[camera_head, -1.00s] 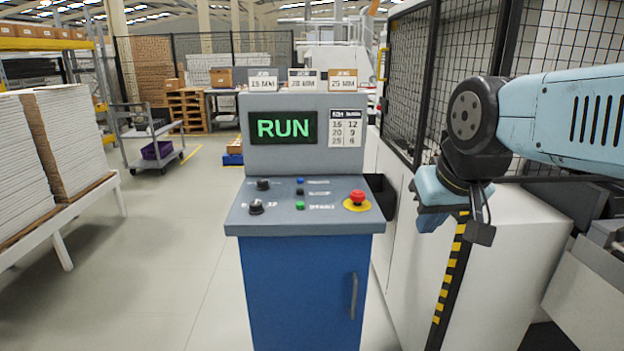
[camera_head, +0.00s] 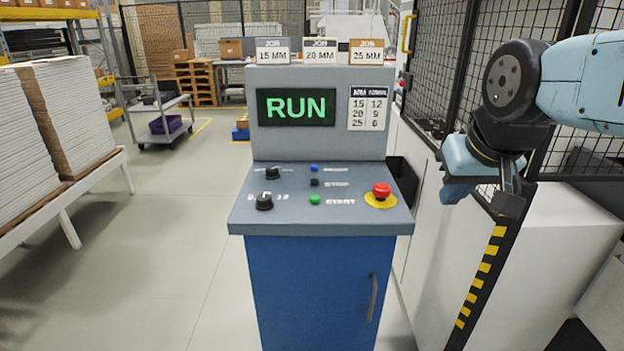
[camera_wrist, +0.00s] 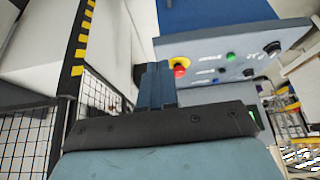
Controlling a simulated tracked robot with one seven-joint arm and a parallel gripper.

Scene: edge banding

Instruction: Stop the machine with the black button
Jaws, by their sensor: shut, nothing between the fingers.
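The control console (camera_head: 320,213) stands ahead, with a grey sloped panel on a blue cabinet. The small black button (camera_head: 315,183) is labelled STOP and sits between a blue button (camera_head: 314,168) above and a green START button (camera_head: 314,200) below. The screen (camera_head: 296,107) reads RUN in green. My gripper (camera_head: 459,194) is to the right of the panel, apart from it and pointing down. In the wrist view my gripper (camera_wrist: 156,75) has its fingers together, with the panel beyond them, upside down; the black button (camera_wrist: 224,70) shows small there.
A red mushroom button (camera_head: 381,189) on a yellow disc lies at the panel's right, between my gripper and the black button. Two black knobs (camera_head: 264,202) are at the left. A mesh fence (camera_head: 440,75) stands at the right.

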